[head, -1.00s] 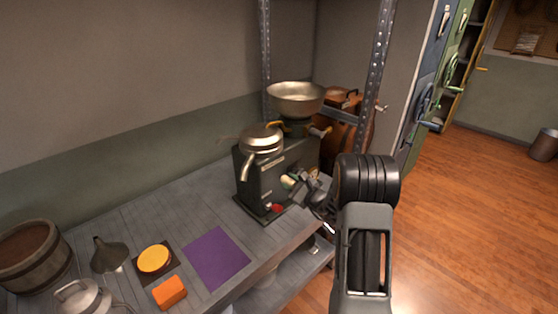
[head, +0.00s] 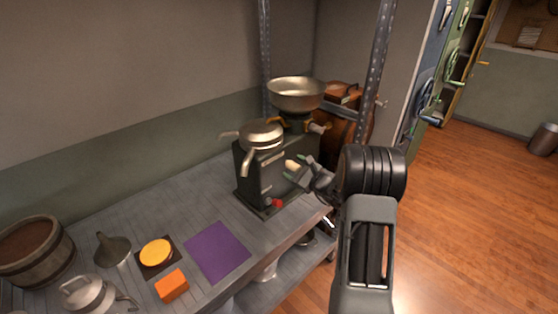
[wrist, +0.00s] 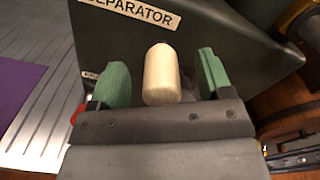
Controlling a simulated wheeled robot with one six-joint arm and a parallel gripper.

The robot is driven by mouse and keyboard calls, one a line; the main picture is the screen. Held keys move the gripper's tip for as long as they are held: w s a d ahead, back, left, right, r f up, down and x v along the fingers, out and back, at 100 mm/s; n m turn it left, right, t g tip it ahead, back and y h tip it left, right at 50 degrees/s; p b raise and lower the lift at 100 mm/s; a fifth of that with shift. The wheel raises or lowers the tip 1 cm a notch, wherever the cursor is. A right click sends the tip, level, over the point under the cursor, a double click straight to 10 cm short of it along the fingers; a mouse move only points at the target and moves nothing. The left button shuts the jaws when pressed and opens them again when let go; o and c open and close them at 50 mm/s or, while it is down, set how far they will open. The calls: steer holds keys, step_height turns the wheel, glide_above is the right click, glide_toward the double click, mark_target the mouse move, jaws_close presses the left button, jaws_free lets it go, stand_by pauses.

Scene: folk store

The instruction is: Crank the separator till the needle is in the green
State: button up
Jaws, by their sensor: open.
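The separator (head: 255,180) is a dark, boxy machine with a metal bowl (head: 296,94) on top and spouts, standing on the grey bench. Its label reads "SEPARATOR" in the wrist view. The crank's pale handle knob (wrist: 162,75) points toward my gripper; it also shows in the head view (head: 293,165). My gripper (wrist: 158,80) is open, with its green fingers on either side of the knob and gaps between. In the head view my gripper (head: 299,170) is at the machine's front right side. The gauge and needle cannot be made out.
On the bench (head: 190,210) are a purple mat (head: 217,252), an orange block (head: 171,285), a yellow disc (head: 156,253), a funnel (head: 113,249), a wooden tub (head: 35,250) and a metal can (head: 85,294). A metal post (head: 376,75) rises behind my arm.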

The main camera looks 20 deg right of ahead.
steer(key=v, duration=0.9)
steer(key=shift+b, duration=0.4)
stand_by(0.5)
